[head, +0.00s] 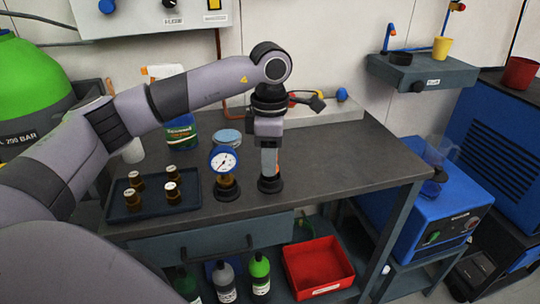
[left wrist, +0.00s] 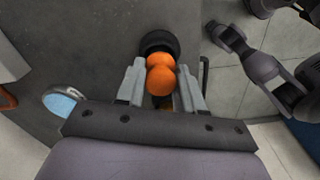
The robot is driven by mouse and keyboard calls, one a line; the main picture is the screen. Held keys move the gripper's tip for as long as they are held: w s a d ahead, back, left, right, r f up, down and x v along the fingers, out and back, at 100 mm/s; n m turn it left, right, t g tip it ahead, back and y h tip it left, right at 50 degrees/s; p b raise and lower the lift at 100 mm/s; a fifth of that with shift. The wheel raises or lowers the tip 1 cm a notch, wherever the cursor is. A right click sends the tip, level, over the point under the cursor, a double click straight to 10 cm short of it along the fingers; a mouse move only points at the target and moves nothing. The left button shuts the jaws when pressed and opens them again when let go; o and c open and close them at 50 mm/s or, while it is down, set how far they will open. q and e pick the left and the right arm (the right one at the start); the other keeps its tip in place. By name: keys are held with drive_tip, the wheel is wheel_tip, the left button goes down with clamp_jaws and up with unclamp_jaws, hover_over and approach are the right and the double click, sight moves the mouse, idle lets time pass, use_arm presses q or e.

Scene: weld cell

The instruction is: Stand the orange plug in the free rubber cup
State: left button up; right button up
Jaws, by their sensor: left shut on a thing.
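My left gripper (head: 269,164) points down over the front of the bench and is shut on the orange plug (left wrist: 160,78). In the left wrist view the plug's rounded orange top shows between the two fingers. In the head view the fingers hide most of it. The black rubber cup (head: 270,185) stands on the bench directly under the fingers; its dark rim also shows in the left wrist view (left wrist: 157,42). Whether the plug's lower end touches the cup is hidden. In the left wrist view an arm of mine shows at upper right, with the right gripper (left wrist: 222,34) too unclear to read.
A pressure gauge (head: 224,162) stands in another black cup, close left of the gripper. A dark tray (head: 152,210) with several small brown bottles lies farther left. A blue-lidded tin (head: 228,137) stands behind. The bench top is clear to the right.

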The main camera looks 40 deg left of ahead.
use_arm(q)
drive_tip(key=shift+f+b, duration=0.45)
drive_tip(key=shift+f, duration=0.2)
use_arm(e)
drive_tip(key=shift+a+f, duration=0.15)
drive_tip(key=shift+f, duration=0.25)
use_arm(q)
drive_tip(key=o, duration=0.7)
wheel_tip(320, 180, up, 3)
drive_tip(key=shift+f+p, duration=0.15)
drive_tip(key=shift+p, duration=0.95)
wheel_tip(320, 180, up, 2)
drive_tip(key=shift+p, duration=0.75)
wheel_tip(320, 180, up, 2)
drive_tip(key=shift+r+p, duration=0.1)
drive_tip(key=shift+p, duration=0.65)
drive_tip(key=shift+r+p, duration=1.7)
drive_tip(key=shift+r, duration=0.45)
use_arm(e)
wheel_tip(320, 180, up, 7)
drive_tip(key=shift+s+d, duration=0.25)
drive_tip(key=shift+d, duration=0.2)
